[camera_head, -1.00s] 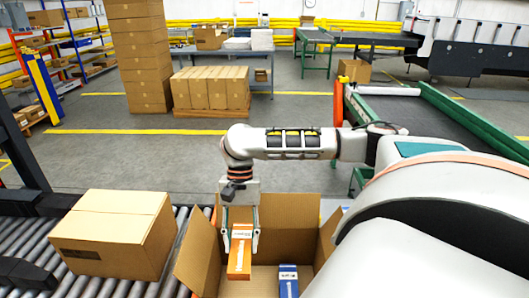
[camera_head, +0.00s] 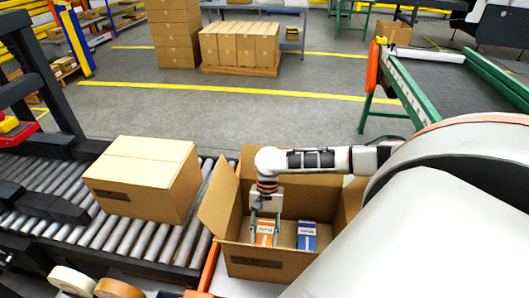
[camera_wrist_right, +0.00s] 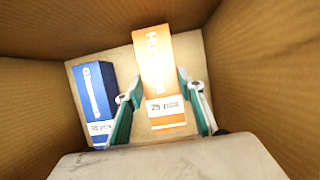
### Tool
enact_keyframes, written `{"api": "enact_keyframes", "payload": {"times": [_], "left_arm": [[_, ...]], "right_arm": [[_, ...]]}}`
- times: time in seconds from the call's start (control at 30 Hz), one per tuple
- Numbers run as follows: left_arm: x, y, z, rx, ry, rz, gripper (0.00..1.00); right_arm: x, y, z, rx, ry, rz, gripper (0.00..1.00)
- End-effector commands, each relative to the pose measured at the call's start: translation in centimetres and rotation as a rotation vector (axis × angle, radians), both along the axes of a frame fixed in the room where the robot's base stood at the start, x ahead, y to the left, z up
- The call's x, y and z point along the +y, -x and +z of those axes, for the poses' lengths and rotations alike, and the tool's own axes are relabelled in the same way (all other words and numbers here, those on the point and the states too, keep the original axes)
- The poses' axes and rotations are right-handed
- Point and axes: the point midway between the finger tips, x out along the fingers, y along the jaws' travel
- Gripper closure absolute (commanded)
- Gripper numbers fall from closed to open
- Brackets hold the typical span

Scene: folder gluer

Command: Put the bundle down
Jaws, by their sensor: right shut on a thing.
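The orange bundle (camera_head: 265,236) is inside the open cardboard box (camera_head: 262,266), on its left side. My right gripper (camera_head: 264,228) reaches down into the box and is shut on the orange bundle. In the right wrist view the orange bundle (camera_wrist_right: 160,80) stands between the two fingers of my right gripper (camera_wrist_right: 163,105). A blue bundle (camera_head: 306,236) is in the box to the right in the head view; it also shows in the right wrist view (camera_wrist_right: 94,98), left of the orange one. I cannot tell whether the orange bundle touches the box floor. My left gripper is not in view.
A closed carton (camera_head: 145,178) sits on the roller conveyor (camera_head: 130,236) left of the box. Tape rolls (camera_head: 118,288) lie at the bottom left. The box walls rise close around my right gripper. A green-framed belt (camera_head: 430,85) stands at the right.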

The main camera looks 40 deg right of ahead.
Motion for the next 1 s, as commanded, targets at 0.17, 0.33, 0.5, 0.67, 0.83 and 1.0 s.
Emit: {"api": "enact_keyframes", "payload": {"times": [0.17, 0.33, 0.5, 0.67, 0.83, 1.0], "left_arm": [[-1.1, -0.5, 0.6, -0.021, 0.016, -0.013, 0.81], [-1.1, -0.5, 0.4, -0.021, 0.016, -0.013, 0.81], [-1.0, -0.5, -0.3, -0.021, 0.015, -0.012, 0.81], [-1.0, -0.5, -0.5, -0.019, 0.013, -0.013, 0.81], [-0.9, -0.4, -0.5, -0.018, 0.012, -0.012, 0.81], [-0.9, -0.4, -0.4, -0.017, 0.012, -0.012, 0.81]], "right_arm": [[0.0, 0.0, -2.1, -0.001, -0.001, 0.001, 0.86], [0.1, 0.0, -3.1, 0.0, -0.001, 0.0, 0.86], [0.1, 0.0, -5.6, 0.001, -0.002, -0.001, 0.86], [0.0, -0.1, -6.5, -0.002, -0.001, 0.0, 0.86], [0.0, -0.1, -6.4, -0.001, -0.001, 0.001, 0.86], [0.0, -0.1, -6.6, -0.001, -0.001, 0.0, 0.52]]}}
